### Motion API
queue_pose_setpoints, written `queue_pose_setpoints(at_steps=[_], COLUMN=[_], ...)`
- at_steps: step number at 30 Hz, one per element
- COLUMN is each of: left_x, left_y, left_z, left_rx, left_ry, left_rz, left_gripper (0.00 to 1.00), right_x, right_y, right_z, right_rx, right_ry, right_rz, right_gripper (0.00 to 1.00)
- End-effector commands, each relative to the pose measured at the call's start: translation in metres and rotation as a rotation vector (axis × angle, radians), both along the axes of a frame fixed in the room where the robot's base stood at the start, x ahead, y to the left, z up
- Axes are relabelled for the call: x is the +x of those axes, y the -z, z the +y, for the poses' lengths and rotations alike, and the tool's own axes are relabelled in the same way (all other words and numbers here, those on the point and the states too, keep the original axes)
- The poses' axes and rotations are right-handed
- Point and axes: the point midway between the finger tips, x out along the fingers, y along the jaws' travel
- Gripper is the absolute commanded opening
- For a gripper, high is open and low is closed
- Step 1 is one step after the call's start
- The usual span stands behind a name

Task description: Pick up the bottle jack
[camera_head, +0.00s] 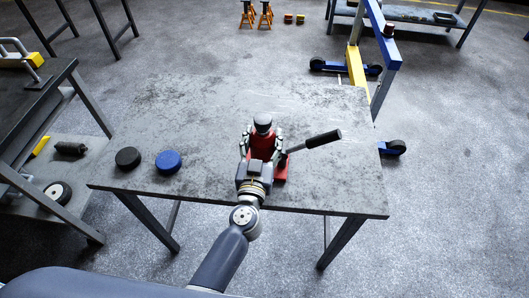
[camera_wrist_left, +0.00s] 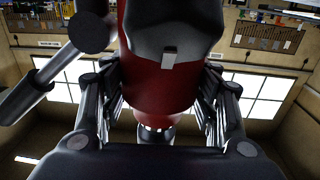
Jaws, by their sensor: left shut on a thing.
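The red bottle jack (camera_head: 263,147) stands upright near the front edge of the grey table (camera_head: 215,110). It has a dark round top, a red base and a black-and-silver handle pointing to the right. My left gripper (camera_head: 261,145) reaches in from the front, its fingers on both sides of the red body. In the left wrist view the red body of the jack (camera_wrist_left: 160,85) fills the space between the fingers of my left gripper (camera_wrist_left: 162,95), which is shut on it. Whether the base touches the tabletop is hard to tell. My right gripper is not in view.
A black puck (camera_head: 128,158) and a blue puck (camera_head: 168,161) lie on the table to the left. A dark workbench (camera_head: 40,85) stands at far left. A blue-and-yellow hoist (camera_head: 380,35) stands behind the table at right. The table's right side is clear.

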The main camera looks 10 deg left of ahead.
Motion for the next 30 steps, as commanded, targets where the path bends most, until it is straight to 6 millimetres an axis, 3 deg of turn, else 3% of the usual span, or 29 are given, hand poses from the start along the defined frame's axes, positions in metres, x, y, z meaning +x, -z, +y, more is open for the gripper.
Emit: queue_pose_setpoints(at_steps=[11,25,30], left_x=[0.001,0.001,-0.023], left_y=[-0.010,-0.047,-0.042], left_z=[-0.001,-0.001,-0.003], left_rx=[-0.002,-0.004,-0.003], left_ry=[0.001,0.000,0.001], left_rz=[-0.010,-0.011,-0.008], left_gripper=[0.00,0.00,0.00], right_x=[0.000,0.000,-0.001], right_y=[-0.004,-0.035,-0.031], right_z=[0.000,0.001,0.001], right_rx=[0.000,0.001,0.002], right_ry=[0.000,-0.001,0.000], right_rz=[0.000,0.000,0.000], right_gripper=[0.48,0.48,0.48])
